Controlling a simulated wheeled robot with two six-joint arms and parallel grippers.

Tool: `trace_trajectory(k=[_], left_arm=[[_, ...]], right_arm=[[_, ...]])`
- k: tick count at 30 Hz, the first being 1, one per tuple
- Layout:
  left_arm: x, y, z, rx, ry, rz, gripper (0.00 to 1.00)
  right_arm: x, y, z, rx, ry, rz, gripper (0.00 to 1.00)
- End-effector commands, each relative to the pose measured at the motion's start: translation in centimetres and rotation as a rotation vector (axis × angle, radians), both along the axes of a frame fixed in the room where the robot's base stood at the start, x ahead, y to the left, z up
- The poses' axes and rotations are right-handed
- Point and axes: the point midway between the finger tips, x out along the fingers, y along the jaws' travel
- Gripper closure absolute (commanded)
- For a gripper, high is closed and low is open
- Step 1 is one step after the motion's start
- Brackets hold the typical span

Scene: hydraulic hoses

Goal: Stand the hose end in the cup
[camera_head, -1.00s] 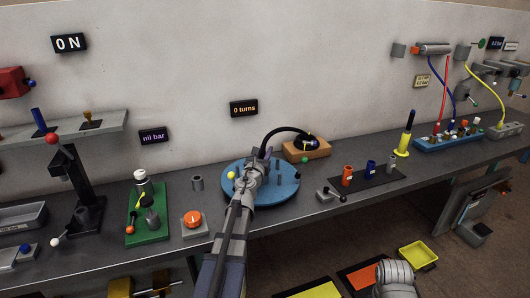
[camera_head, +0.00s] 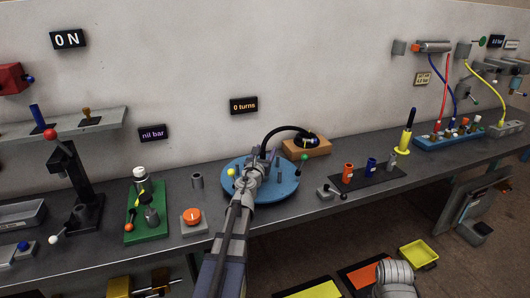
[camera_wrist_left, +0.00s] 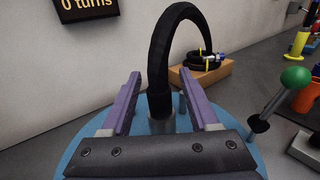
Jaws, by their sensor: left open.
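The black hose (camera_head: 287,129) arcs from between the jaws of my left gripper (camera_head: 266,154) to the wooden block at the back. In the left wrist view, my left gripper (camera_wrist_left: 160,77) is open, with one purple finger on each side of the hose (camera_wrist_left: 158,60) and gaps beside it. The hose's thick black end (camera_wrist_left: 160,104) stands about upright over a grey round part (camera_wrist_left: 161,126) on the blue disc (camera_head: 287,191). I cannot tell whether that part is the cup or the hose's fitting. The dark gripper body hides its base. My right gripper is not in view.
The wooden block (camera_head: 318,149) stands behind the disc. A green-knobbed lever (camera_head: 304,158) is at its right. An orange button box (camera_head: 194,221) and a grey cylinder (camera_head: 197,181) are at the left. Orange and blue cups stand on a dark mat (camera_head: 385,182) at the right.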

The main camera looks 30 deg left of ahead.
Motion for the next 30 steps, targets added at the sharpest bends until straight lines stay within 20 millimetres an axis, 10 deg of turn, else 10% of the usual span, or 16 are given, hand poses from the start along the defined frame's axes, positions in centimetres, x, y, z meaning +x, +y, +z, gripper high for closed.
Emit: trace_trajectory(k=[21, 30], left_arm=[[-7.4, -2.0, 0.0, 0.000, 0.000, 0.001, 0.39], [-7.5, -2.0, 0.0, 0.000, 0.000, 0.000, 0.39]], right_arm=[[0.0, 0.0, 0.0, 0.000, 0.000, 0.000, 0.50], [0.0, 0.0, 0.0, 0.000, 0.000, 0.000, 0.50]])
